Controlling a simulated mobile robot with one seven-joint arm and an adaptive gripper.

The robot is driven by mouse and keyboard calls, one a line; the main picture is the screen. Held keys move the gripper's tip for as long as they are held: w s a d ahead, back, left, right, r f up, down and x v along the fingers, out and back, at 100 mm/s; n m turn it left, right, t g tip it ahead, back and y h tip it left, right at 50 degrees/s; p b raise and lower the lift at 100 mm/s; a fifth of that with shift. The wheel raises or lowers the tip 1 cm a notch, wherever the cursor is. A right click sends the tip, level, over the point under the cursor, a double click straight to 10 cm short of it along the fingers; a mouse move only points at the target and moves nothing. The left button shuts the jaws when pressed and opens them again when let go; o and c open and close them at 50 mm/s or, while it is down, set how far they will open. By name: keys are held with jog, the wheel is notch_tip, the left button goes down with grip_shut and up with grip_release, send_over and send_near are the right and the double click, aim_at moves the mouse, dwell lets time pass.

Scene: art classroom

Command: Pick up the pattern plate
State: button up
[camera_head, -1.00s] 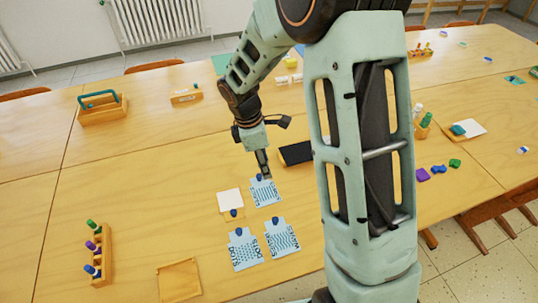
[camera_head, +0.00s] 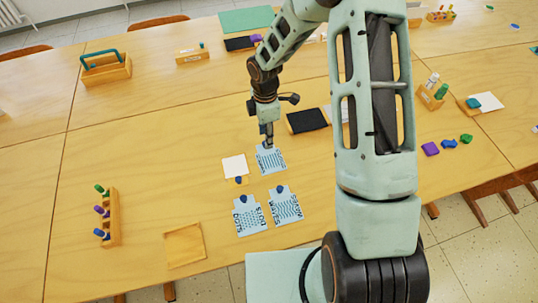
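Three light blue pattern plates with dark printed patterns and blue knobs lie on the table. One plate (camera_head: 271,160) is at the back, directly under my gripper. The other two lie nearer, a plate reading DOTS (camera_head: 249,217) at left and one with wavy lines (camera_head: 286,206) at right. My gripper (camera_head: 267,143) points down at the back plate's far edge, where its knob is hidden. The fingers are too small to tell whether they are open, or whether they touch the knob.
A white card (camera_head: 235,167) with a blue-knobbed block lies left of the back plate. A black tray (camera_head: 306,121) lies behind right. A wooden tray (camera_head: 184,245) and a marker rack (camera_head: 112,217) stand front left.

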aim_at(269, 155)
jog(key=shift+w+a+f, duration=0.1)
jog(key=shift+f, duration=1.65)
grip_shut()
